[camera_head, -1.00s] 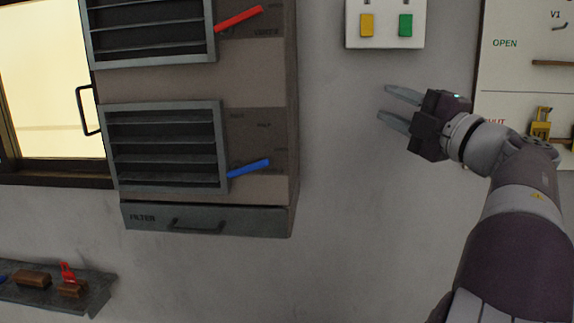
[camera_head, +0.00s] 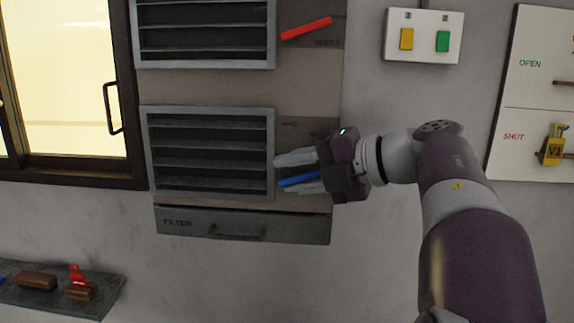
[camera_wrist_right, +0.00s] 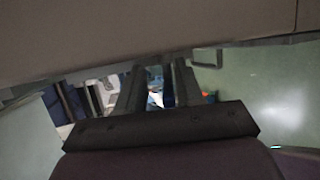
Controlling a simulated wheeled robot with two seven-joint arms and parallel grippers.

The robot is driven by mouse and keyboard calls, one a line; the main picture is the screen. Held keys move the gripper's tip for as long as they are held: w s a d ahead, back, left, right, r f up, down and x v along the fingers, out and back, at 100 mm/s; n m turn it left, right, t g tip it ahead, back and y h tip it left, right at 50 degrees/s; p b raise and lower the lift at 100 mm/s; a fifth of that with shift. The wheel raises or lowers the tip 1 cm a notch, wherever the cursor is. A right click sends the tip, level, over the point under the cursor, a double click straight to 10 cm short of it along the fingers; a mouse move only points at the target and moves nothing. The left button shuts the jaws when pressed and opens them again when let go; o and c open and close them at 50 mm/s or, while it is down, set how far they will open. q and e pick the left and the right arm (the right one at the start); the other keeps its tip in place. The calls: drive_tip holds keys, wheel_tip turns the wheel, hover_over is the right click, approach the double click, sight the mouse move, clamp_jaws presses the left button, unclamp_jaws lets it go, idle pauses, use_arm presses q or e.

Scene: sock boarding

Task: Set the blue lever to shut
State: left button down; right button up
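The blue lever (camera_head: 299,180) is on the lower vent unit, at the right of the lower louvre (camera_head: 211,152). It tilts slightly up to the right. My right gripper (camera_head: 298,173) is at the lever, with one finger above it and one below in the head view. Its fingers are apart. Whether they touch the lever cannot be told. In the right wrist view the two fingers (camera_wrist_right: 157,92) point away from the camera, and a bit of blue shows between them. The labels around the blue lever are mostly hidden by the gripper. My left gripper is not in view.
A red lever (camera_head: 306,28) sits above on the same unit. A filter drawer (camera_head: 180,223) is below. A switch box (camera_head: 424,35) with yellow and green switches and an OPEN/SHUT board (camera_head: 528,90) with a yellow V1 padlock (camera_head: 553,150) are right. A shelf (camera_head: 50,299) is lower left.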

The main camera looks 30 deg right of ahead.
drive_tip(key=shift+s+d, duration=0.4)
drive_tip(key=shift+d, duration=0.1)
drive_tip(key=shift+w+a, duration=0.1)
drive_tip(key=shift+w, duration=0.05)
drive_tip(key=shift+c, duration=1.2)
clamp_jaws()
drive_tip(key=shift+s+d, duration=0.2)
drive_tip(key=shift+s, duration=0.1)
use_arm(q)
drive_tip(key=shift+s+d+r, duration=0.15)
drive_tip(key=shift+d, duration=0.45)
